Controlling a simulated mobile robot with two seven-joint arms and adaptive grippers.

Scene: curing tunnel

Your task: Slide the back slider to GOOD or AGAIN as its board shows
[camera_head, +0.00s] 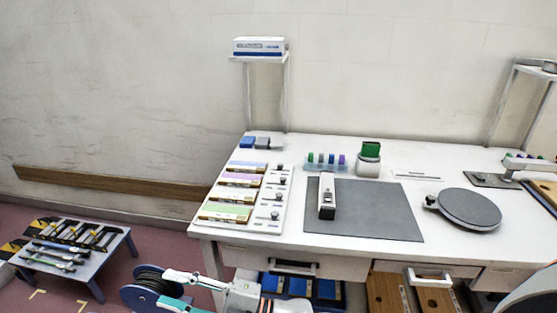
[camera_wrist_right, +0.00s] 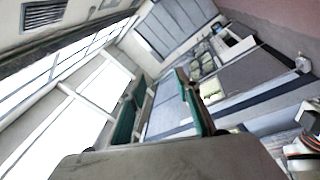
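A white panel (camera_head: 272,226) lies at the left end of the table with several coloured boards in a column, each with a dark-knobbed slider to its right. The back board (camera_head: 246,166) is pale with an orange-brown strip; its print is too small to read. The back slider (camera_head: 280,167) is beside it; I cannot tell which label its knob is at. My right gripper (camera_head: 178,291) is low in front of the table, left of its front corner, apart from the panel. It is open and empty; its teal fingers stand apart in the right wrist view (camera_wrist_right: 160,110). My left gripper is not in view.
A shelf post stands behind the panel. A low tool table (camera_head: 62,272) is at left, a cable reel (camera_head: 150,285) nearer.

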